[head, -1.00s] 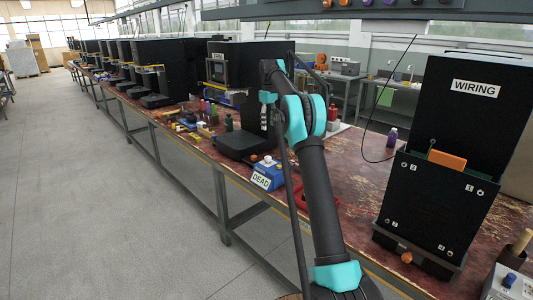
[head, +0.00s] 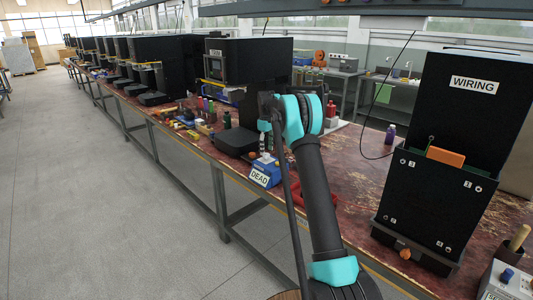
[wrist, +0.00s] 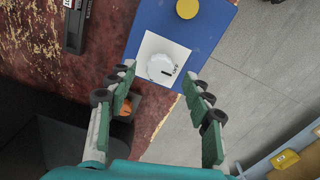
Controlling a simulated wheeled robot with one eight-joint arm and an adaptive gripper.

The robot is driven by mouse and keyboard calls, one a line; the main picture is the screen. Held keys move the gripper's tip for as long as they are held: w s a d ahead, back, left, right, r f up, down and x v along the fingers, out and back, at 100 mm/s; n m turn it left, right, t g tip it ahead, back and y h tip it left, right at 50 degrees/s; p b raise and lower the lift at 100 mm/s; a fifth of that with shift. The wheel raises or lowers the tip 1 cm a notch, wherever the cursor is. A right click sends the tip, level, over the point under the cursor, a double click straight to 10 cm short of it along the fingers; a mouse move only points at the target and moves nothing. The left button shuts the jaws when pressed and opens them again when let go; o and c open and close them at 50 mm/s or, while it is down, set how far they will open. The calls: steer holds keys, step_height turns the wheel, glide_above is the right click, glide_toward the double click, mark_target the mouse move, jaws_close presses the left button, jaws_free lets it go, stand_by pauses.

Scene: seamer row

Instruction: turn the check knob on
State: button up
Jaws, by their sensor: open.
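The check knob (wrist: 160,67) is a round white dial on a white plate on a blue box (wrist: 203,30). Its dark pointer mark faces the printed word OFF at its right. In the head view, the blue box (head: 268,168) stands near the bench's front edge with a DEAD label. My gripper (wrist: 160,82) is open and empty, with a green-padded finger to each side of the knob in the picture. I cannot tell whether either finger touches it. In the head view my gripper (head: 264,138) is just above the box and partly hides its top.
A yellow button (wrist: 187,8) sits on the same box. A black device (head: 238,141) stands behind and left of the box. A red item (head: 318,194) lies to its right. A black WIRING unit (head: 440,165) stands at right. The bench's front edge is close.

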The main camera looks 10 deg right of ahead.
mark_target(266, 157)
steer(key=shift+f, duration=1.15)
steer(key=shift+c, duration=0.6)
steer(key=c, duration=1)
